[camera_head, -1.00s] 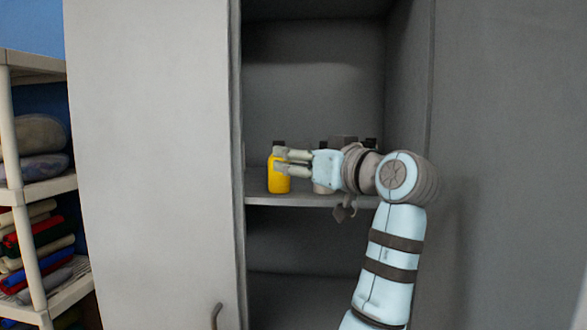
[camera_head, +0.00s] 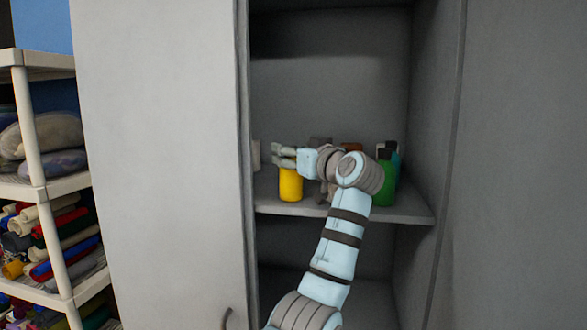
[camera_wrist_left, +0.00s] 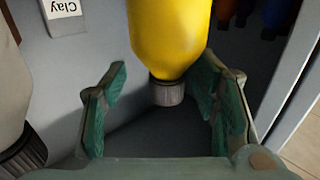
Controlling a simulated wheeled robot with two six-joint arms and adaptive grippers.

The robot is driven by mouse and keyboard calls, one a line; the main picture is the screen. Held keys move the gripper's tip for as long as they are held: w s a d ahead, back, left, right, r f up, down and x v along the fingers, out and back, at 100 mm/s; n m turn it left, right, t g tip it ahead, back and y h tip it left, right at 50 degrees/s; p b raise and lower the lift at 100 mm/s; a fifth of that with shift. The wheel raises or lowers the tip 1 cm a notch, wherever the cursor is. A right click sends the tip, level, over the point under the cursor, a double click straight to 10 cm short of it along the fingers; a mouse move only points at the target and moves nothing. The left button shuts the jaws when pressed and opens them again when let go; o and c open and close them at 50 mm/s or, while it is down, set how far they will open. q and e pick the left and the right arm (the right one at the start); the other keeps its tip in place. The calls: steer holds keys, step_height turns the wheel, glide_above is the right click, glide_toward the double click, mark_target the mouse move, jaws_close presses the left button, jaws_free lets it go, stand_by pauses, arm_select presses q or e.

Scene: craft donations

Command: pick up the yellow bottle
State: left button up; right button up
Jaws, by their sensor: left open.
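The yellow bottle (camera_head: 290,186) stands on the cabinet shelf (camera_head: 410,211); in the head view its top is hidden behind my left gripper (camera_head: 280,156). In the left wrist view the yellow bottle (camera_wrist_left: 168,35) appears upside down, with its grey ribbed cap (camera_wrist_left: 167,93) towards the palm. The open fingers of my left gripper (camera_wrist_left: 163,75) stand on either side of the bottle near its cap and shoulder. The right finger looks close to the bottle; I cannot tell whether it touches. My right gripper is in neither view.
A green bottle (camera_head: 385,188) stands right of my arm. A pale object (camera_head: 256,156) shows beside the cabinet door (camera_head: 160,160). A filled rack (camera_head: 50,190) stands left.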

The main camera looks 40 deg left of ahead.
arm_select(q)
steer(key=shift+w+a, duration=0.1)
steer(key=shift+a, duration=0.1)
steer(key=shift+s+a, duration=0.1)
steer(key=shift+s, duration=0.2)
steer(key=shift+c, duration=0.8)
steer(key=shift+s, duration=0.2)
steer(key=c, duration=0.6)
steer(key=shift+w, duration=0.15)
jaws_close()
steer(key=shift+s, duration=0.2)
